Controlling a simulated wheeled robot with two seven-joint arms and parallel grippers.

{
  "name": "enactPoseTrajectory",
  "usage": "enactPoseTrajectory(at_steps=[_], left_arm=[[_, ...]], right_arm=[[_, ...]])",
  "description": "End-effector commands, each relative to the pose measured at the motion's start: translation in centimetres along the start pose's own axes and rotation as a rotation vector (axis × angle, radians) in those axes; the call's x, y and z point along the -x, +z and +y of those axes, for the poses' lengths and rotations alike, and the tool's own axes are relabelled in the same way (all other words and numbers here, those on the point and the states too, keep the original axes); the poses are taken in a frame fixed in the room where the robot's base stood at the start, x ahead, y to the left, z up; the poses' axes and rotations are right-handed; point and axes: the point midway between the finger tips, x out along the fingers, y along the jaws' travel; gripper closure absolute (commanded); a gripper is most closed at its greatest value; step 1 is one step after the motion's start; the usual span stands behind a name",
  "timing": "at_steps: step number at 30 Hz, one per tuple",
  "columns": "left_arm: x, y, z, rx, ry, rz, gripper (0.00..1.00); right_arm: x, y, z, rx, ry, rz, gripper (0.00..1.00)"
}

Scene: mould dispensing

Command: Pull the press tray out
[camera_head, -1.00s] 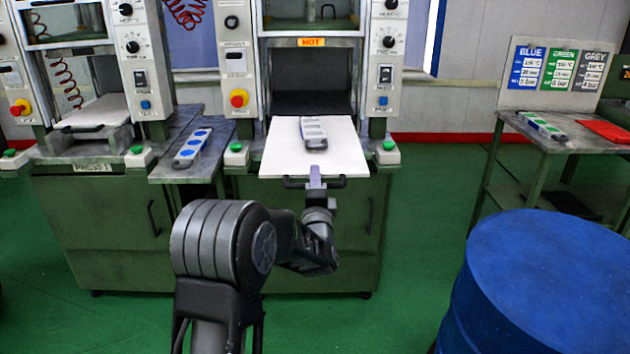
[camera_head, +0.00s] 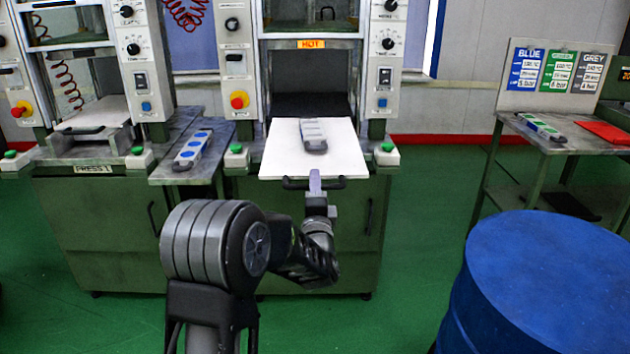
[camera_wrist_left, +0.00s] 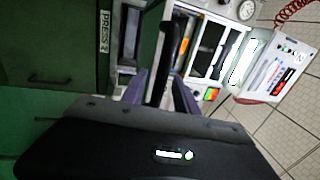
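The press tray (camera_head: 345,158) is a white plate that sticks out of the front of the middle press, below the HOT label. A grey mould (camera_head: 314,134) lies on it. Its dark handle (camera_head: 295,184) runs along the front edge. My left gripper (camera_head: 316,177) is at the middle of this handle. In the left wrist view the dark handle bar (camera_wrist_left: 166,62) lies between the two purple fingers of my left gripper (camera_wrist_left: 160,90), which look closed on it. My right gripper is in neither view.
A blue-marked mould (camera_head: 193,148) lies on the side shelf left of the press. A blue drum (camera_head: 550,280) stands at the front right. A table (camera_head: 548,145) with a green-marked mould stands farther right. Green floor is clear between drum and press.

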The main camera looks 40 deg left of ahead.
Motion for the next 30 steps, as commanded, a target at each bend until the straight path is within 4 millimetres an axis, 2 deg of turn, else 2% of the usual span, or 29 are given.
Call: enactPoseTrajectory(at_steps=[6,10,30], left_arm=[[3.7,-0.1,-0.1,0.002,0.0,0.002,0.64],[5.1,-0.1,-0.1,0.001,-0.001,0.002,0.64],[5.4,-0.1,-0.1,0.017,-0.001,0.001,0.64]], right_arm=[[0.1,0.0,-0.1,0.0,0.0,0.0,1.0],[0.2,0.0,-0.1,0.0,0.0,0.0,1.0],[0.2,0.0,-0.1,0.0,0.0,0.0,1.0]])
